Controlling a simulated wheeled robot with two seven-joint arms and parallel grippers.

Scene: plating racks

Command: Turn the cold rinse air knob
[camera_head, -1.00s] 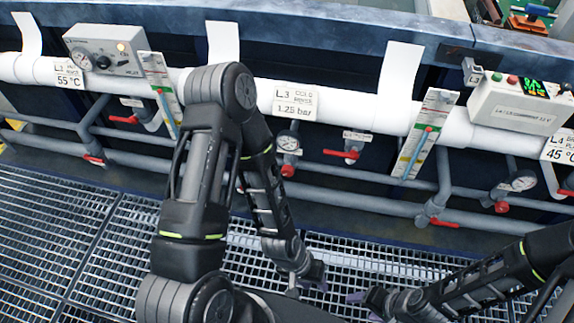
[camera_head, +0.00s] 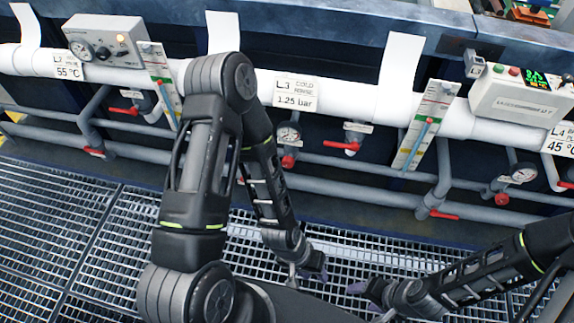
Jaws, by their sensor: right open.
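A white label reading L3 cold rinse, 1.25 bar (camera_head: 296,93) is on the white pipe at the middle. Below it hang a round gauge (camera_head: 288,133) and a small red knob (camera_head: 289,161). Just right of them is a red lever handle (camera_head: 341,146) under a small tag too small to read. My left gripper (camera_head: 318,268) is low in the middle, over the grating, below and apart from the red knob. Its jaw state is unclear. My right gripper (camera_head: 364,292) is open, to its right and lower, touching none of the fittings.
Grey pipes (camera_head: 375,192) run under the white pipe. A grey control box (camera_head: 104,40) is at the left and a digital one (camera_head: 520,95) at the right. Other red handles and thermometer strips line the pipes. My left arm hides part of the pipework. Floor grating (camera_head: 60,230) lies in front.

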